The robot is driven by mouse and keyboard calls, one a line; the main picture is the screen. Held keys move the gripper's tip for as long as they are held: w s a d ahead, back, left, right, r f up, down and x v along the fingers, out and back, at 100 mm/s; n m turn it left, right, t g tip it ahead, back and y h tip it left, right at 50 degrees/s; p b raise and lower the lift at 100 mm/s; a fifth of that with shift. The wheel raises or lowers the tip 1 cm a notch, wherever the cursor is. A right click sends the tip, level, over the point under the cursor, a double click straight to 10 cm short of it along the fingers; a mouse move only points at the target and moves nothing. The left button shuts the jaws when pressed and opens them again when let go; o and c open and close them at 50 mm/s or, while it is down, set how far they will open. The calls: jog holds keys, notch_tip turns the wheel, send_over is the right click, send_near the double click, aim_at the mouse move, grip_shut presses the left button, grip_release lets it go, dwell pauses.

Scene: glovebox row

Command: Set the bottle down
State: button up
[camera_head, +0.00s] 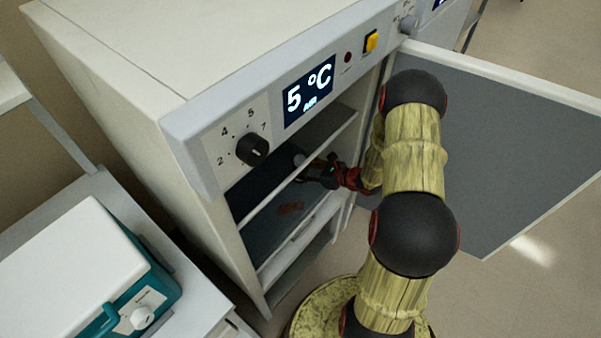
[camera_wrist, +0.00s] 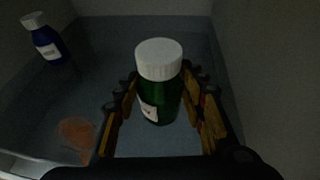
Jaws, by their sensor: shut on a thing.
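A green bottle (camera_wrist: 158,92) with a white cap and a white label stands upright between the fingers of my gripper (camera_wrist: 160,108) in the wrist view. The fingers are shut on its body from both sides. In the head view my gripper (camera_head: 318,173) reaches through the open front of the cabinet (camera_head: 180,195), above a dark shelf (camera_head: 262,220). The pale cap of the bottle (camera_head: 299,160) shows there just beyond the fingers. The bottle's base is hidden, so I cannot tell whether it touches the shelf.
An orange patch (camera_wrist: 75,132) lies nearer on the shelf. The cabinet door (camera_head: 510,140) is open at the right. A teal and white device (camera_head: 85,270) sits at the lower left.

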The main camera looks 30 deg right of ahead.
jog(key=shift+f, duration=0.45)
jog(key=shift+f, duration=0.15)
jog(key=o, duration=1.3)
jog(key=shift+c, duration=0.2)
